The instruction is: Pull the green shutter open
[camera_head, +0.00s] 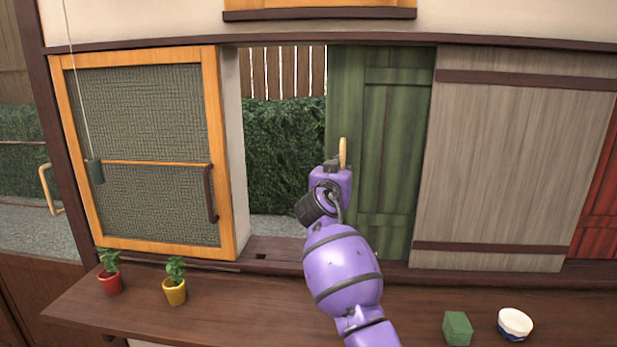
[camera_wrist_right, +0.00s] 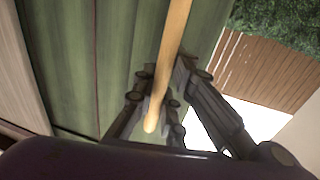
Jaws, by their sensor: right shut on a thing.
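The green shutter (camera_head: 385,150) stands in the window wall, with an open gap showing hedge and fence on its left. Its light wooden handle (camera_head: 343,152) is upright near the shutter's left edge. My right gripper (camera_head: 340,165) is at that handle, its purple wrist hiding the lower part. In the right wrist view the handle (camera_wrist_right: 172,62) passes between the dark fingers of my right gripper (camera_wrist_right: 165,95), which are shut on it. The green boards (camera_wrist_right: 75,75) fill the left of that view. My left gripper is not in view.
An orange-framed screen panel (camera_head: 140,150) is left of the gap. A grey wooden shutter (camera_head: 515,160) is right of the green one, with a red one (camera_head: 600,200) beyond. The counter (camera_head: 240,310) holds two potted plants (camera_head: 109,283) (camera_head: 175,290), a green block (camera_head: 457,328) and a white bowl (camera_head: 514,323).

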